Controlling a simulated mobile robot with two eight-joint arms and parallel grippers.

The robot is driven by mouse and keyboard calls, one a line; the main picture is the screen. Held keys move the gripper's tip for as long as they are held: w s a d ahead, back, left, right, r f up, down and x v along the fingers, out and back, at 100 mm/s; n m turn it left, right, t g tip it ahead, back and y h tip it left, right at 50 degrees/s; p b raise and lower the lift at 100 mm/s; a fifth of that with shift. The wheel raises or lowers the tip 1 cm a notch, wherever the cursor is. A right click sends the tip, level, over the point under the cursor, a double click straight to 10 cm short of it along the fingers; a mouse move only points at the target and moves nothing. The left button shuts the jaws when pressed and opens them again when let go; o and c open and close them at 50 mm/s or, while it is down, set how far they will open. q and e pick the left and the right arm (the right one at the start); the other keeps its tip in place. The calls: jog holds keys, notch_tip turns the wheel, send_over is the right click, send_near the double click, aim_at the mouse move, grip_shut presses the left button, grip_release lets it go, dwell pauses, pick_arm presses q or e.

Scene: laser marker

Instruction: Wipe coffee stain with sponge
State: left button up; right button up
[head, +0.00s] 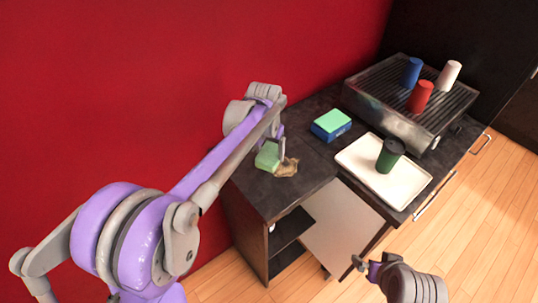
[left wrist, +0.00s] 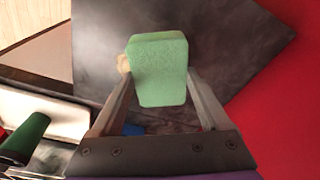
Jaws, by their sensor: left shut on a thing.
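My left gripper (head: 281,148) is shut on a green sponge (head: 267,156) at the near left end of the dark counter. In the left wrist view the sponge (left wrist: 158,68) sits between the two fingers. A brown coffee stain (head: 287,168) lies on the counter just right of the sponge, and the sponge or finger hides part of it. A small piece of the stain (left wrist: 123,63) shows at the sponge's left edge in the left wrist view. My right gripper (head: 362,264) is low at the front, away from the counter; its finger opening is unclear.
A blue box with a green top (head: 331,125) stands behind the stain. A white tray (head: 358,165) holds a dark green cup (head: 390,155). A metal machine (head: 400,118) carries blue, red and white cups. The red wall (head: 150,80) borders the counter's left side.

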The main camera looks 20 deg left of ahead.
pick_arm(q)
notch_tip(320, 180, up, 2)
jog(key=shift+s+p, duration=0.1)
jog(key=shift+p, duration=0.2)
jog(key=shift+r, duration=0.6)
pick_arm(e)
jog(key=shift+w+a+r, duration=0.1)
jog(key=shift+w+r, duration=0.1)
jog(key=shift+r, duration=0.75)
pick_arm(q)
jog(key=shift+a+f, duration=0.1)
pick_arm(e)
jog(key=shift+s, duration=0.1)
